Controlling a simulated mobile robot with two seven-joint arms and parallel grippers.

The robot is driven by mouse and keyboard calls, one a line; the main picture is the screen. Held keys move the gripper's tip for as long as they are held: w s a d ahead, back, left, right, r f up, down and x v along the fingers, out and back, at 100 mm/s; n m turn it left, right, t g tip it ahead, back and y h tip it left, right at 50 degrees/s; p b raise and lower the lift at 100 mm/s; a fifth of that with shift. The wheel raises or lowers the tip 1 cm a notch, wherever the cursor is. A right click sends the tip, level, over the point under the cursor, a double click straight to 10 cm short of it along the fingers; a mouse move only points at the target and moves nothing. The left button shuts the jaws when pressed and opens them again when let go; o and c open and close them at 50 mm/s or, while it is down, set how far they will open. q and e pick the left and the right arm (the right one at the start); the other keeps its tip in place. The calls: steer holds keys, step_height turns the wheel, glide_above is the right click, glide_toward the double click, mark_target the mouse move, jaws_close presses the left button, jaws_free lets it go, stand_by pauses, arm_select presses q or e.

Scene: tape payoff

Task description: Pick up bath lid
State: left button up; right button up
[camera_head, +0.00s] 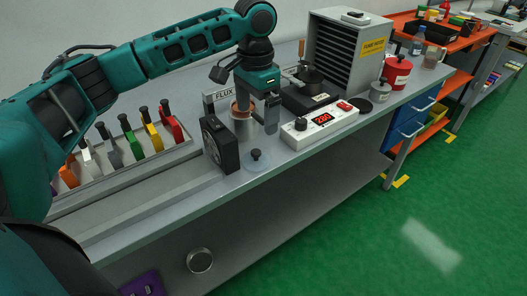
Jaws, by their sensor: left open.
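A small grey-blue disc with a knob (256,160) lies on the bench in front of the black fan unit. A dark round piece with an upright handle (311,78) sits on a black box (305,98) behind the 280 display. I cannot tell for certain which is the bath lid; the second looks like a cover on a heated bath. My left gripper (258,112) points down, open, beside a metal cup with a copper-coloured rim (241,122), left of the dark round piece and apart from it. My right gripper is not in view.
A white controller with a red display (320,121) stands near the bench's front edge. A flat black disc (364,105), a red pot (396,73) and a fume hood box (348,45) are to the right. Coloured-handled tools fill a rack (130,165) at left.

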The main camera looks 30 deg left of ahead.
arm_select(q)
glide_above(256, 151)
step_height(256, 151, down, 6)
steer(key=shift+f+b, duration=0.1)
steer(key=shift+b, duration=0.25)
step_height(256, 151, down, 6)
steer(key=shift+s+r+b, duration=0.1)
steer(key=shift+b, duration=0.3)
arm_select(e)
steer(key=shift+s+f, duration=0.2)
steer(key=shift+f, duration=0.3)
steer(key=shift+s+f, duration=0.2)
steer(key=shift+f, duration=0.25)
arm_select(q)
steer(key=shift+c, duration=0.3)
steer(key=c, duration=1)
steer(key=shift+o, duration=0.2)
steer(key=shift+r, duration=0.15)
